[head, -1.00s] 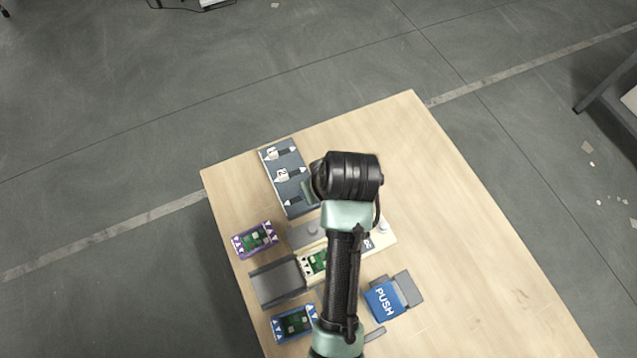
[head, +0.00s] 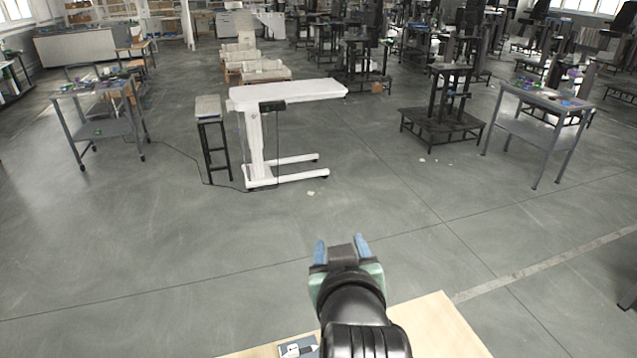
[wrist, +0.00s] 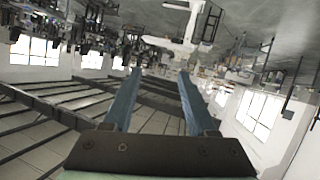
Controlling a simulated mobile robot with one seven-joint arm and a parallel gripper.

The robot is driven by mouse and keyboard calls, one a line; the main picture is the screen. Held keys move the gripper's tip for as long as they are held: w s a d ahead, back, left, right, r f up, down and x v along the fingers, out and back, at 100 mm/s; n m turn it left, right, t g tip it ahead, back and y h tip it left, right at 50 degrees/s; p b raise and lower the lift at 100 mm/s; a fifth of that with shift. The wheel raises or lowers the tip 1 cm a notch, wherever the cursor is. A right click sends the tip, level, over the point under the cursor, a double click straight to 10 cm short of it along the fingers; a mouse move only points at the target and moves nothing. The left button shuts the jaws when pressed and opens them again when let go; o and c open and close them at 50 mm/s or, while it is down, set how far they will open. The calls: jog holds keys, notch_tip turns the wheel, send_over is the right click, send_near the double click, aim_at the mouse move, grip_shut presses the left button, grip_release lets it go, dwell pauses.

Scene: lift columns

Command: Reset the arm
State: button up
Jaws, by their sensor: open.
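My gripper (head: 341,244) is raised in front of me in the head view, above and beyond the far edge of the wooden table. Its two blue fingers are apart with nothing between them. In the wrist view the fingers (wrist: 158,90) are also spread and empty, with the room appearing upside down behind them. My dark arm fills the bottom middle of the head view and hides part of the table.
The wooden table (head: 440,328) shows only its far part, with a corner of a device with a white label (head: 298,347) on it. A white lift table (head: 285,92), a stool (head: 208,108) and workbenches stand farther off.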

notch_tip(320, 180, up, 14)
jog(key=t, duration=0.5)
jog(key=s+a+r+m+t, duration=0.1)
jog(key=s+r+t, duration=0.3)
jog(key=s+r, duration=0.3)
jog(key=s+a+r+m+t, duration=0.1)
jog(key=s+r+t, duration=0.3)
jog(key=r, duration=1.1)
jog(key=s+a, duration=0.1)
jog(key=s, duration=0.2)
jog(key=shift+r+t+b, duration=0.2)
jog(key=shift+t+b, duration=0.1)
jog(key=shift+b, duration=0.1)
jog(key=shift+s+a+r, duration=0.1)
jog(key=shift+s+r, duration=0.1)
jog(key=shift+s, duration=0.15)
jog(key=shift+c, duration=0.6)
